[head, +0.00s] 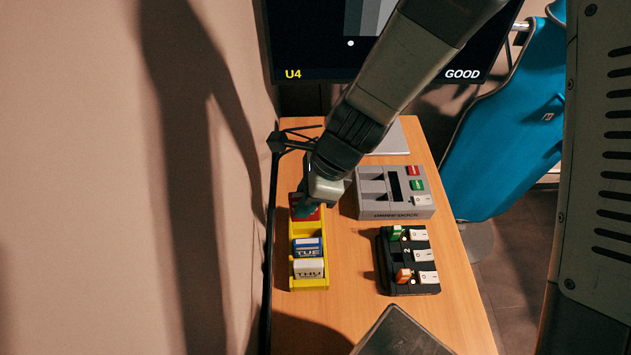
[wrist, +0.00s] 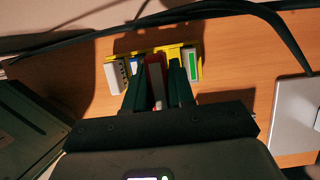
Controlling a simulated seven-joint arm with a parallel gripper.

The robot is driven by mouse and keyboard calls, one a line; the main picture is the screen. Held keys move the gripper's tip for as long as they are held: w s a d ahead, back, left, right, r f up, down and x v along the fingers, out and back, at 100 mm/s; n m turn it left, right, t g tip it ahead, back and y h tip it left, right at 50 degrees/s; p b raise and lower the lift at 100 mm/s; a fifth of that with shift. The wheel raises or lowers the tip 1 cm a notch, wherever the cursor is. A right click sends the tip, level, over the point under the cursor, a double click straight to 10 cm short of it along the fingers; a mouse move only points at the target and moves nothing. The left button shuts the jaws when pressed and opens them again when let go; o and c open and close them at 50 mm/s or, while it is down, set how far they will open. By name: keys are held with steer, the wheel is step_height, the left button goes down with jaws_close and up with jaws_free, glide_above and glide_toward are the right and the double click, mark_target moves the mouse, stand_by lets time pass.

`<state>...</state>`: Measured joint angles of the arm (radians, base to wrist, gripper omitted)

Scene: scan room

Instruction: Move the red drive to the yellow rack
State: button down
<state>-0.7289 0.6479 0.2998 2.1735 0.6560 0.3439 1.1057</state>
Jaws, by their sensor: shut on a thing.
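The yellow rack (head: 310,284) stands on the table near the wall side. It holds a blue-and-white drive marked TUE (head: 308,248) and a pale drive marked THU (head: 309,269). My gripper (head: 307,208) is over the rack's far part, shut on the red drive (head: 304,214). In the wrist view the red drive (wrist: 155,78) is between the two dark fingers, in line with the rack (wrist: 200,70). A white drive with a green stripe (wrist: 191,63) is right beside the fingers there. I cannot tell whether the red drive is seated, as my gripper hides its lower part.
A grey unit (head: 402,209) with red, green and white switches stands right of the rack. A black dock (head: 412,289) in front of it holds a green and an orange drive beside white switches. A monitor (head: 310,50) is behind. A dark cable (wrist: 235,8) crosses the wrist view.

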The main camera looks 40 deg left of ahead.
mark_target(306, 220)
steer(key=shift+f, duration=3.7)
steer(key=shift+f, duration=1.05)
steer(key=c, duration=0.9)
jaws_free()
steer(key=shift+o, duration=0.9)
steer(key=shift+w+r, duration=0.1)
steer(key=shift+r, duration=0.05)
steer(key=shift+r, duration=3.4)
